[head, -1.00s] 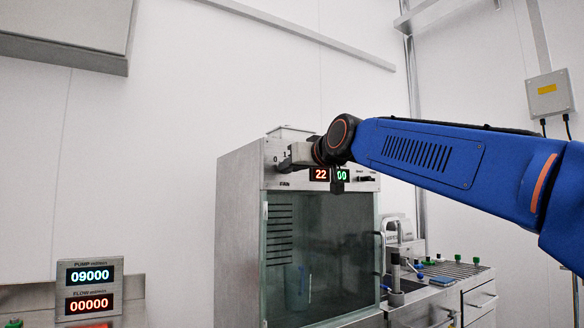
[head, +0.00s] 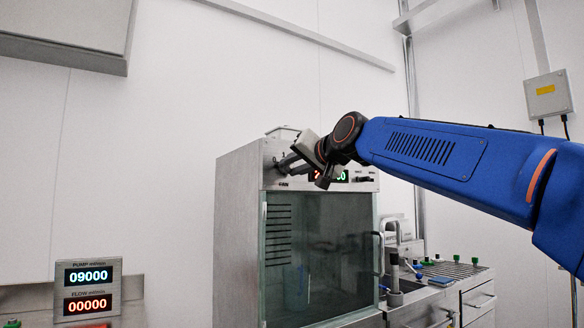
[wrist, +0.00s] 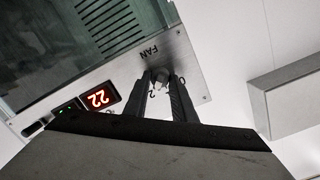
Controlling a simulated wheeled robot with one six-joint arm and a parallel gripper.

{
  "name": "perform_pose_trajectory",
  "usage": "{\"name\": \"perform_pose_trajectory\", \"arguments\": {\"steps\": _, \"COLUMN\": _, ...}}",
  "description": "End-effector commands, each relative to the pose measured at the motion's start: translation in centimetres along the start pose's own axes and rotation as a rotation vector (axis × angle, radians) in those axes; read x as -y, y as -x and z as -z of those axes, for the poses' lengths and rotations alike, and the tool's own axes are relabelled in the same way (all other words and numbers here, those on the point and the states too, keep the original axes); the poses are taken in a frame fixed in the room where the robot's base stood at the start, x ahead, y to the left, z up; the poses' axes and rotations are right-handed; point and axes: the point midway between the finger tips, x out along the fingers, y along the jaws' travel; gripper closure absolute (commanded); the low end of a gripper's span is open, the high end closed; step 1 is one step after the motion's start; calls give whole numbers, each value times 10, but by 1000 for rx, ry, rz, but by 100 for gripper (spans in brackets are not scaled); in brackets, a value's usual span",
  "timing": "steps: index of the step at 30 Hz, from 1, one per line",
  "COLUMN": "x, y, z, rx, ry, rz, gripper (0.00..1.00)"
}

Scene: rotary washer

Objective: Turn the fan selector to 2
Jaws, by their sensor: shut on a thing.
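The fan selector (wrist: 160,74) is a small grey knob on the washer's steel front panel, under the word FAN in the tilted wrist view. My gripper (wrist: 160,82) has its two dark fingers on either side of the knob and is shut on it. A "2" and a "0" show on the panel beside the fingers; the knob's pointer cannot be made out. In the head view my gripper (head: 285,163) is rolled to a slant at the panel's upper left, and its fingers hide the knob there. A "0" and a "1" show just above it.
The washer (head: 240,225) has a closed glass door (head: 320,255) below the panel. A pump and flow readout (head: 88,288) stands at lower left. A bench (head: 455,270) lies at right.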

Motion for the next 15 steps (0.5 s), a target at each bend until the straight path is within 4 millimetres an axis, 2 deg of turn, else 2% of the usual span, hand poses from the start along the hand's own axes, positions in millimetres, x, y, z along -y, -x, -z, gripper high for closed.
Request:
{"name": "perform_pose_trajectory", "arguments": {"steps": 12, "x": -1, "y": 0, "z": -1, "rx": 3, "ry": -8, "rz": -1, "gripper": 99}}
{"name": "perform_pose_trajectory", "arguments": {"steps": 13, "x": -1, "y": 0, "z": -1, "rx": 3, "ry": -7, "rz": -1, "gripper": 74}}
{"name": "perform_pose_trajectory", "arguments": {"steps": 15, "x": -1, "y": 0, "z": -1, "rx": 2, "ry": -7, "rz": -1, "gripper": 58}}
